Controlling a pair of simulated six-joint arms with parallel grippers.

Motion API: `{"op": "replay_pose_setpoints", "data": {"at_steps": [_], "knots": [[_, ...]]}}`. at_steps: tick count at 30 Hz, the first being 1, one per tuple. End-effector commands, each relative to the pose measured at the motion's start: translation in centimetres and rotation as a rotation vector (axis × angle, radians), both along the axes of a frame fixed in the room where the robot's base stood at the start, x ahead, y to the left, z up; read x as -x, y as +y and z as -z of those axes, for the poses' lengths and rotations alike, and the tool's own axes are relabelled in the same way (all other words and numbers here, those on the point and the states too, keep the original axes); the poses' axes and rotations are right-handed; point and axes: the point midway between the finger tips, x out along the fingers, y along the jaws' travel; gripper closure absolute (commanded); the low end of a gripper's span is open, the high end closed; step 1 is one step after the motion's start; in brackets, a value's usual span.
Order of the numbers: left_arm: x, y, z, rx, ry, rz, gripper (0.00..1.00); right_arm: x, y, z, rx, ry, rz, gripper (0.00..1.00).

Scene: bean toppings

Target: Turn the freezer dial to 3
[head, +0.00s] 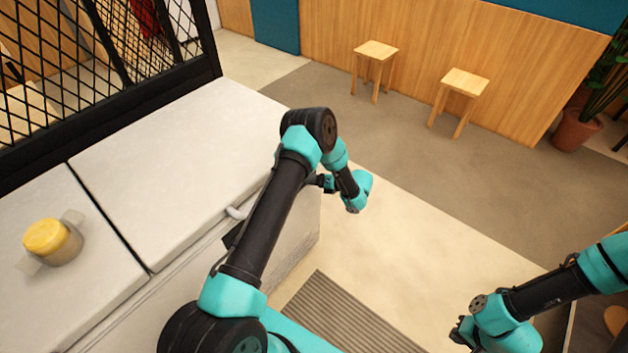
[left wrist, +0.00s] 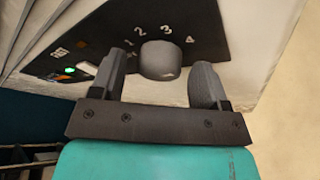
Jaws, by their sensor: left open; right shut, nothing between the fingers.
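The freezer (head: 170,160) is a white chest with closed lids at the left of the head view. In the left wrist view its black dial panel (left wrist: 195,20) carries the numbers 1 to 4 and a lit green light (left wrist: 69,70). The grey round freezer dial (left wrist: 160,60) sits below the numbers 2 and 3; I cannot tell which number it points to. My left gripper (head: 319,182) is open at the freezer's front, its fingers on either side of the dial (left wrist: 158,80), with gaps visible. The dial is hidden in the head view. My right gripper (head: 461,331) is shut and empty, away from the freezer.
A yellow-topped jar (head: 50,240) stands on the left lid. A black mesh partition (head: 95,70) rises behind the freezer. A grey ribbed mat (head: 345,315) lies on the floor. Two wooden stools (head: 376,52) (head: 465,85) stand at the far wall.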

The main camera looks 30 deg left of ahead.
Motion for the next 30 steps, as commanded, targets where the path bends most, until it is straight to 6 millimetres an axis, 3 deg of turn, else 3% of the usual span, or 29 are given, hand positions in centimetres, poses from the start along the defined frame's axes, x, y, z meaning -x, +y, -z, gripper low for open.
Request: {"op": "replay_pose_setpoints", "data": {"at_steps": [9, 24, 30], "knots": [[0.04, 0.26, 0.08, 0.0, 0.0, 0.0, 0.31, 0.0, 0.0, 0.0, 0.0, 0.0, 0.0, 1.0], [0.04, 0.24, 0.06, 0.0, 0.0, 0.0, 0.78, 0.0, 0.0, 0.0, 0.0, 0.0, 0.0, 1.0], [0.05, 0.24, 0.06, 0.0, -0.006, 0.0, 0.8, 0.0, 0.0, 0.0, 0.0, 0.0, 0.0, 1.0]]}}
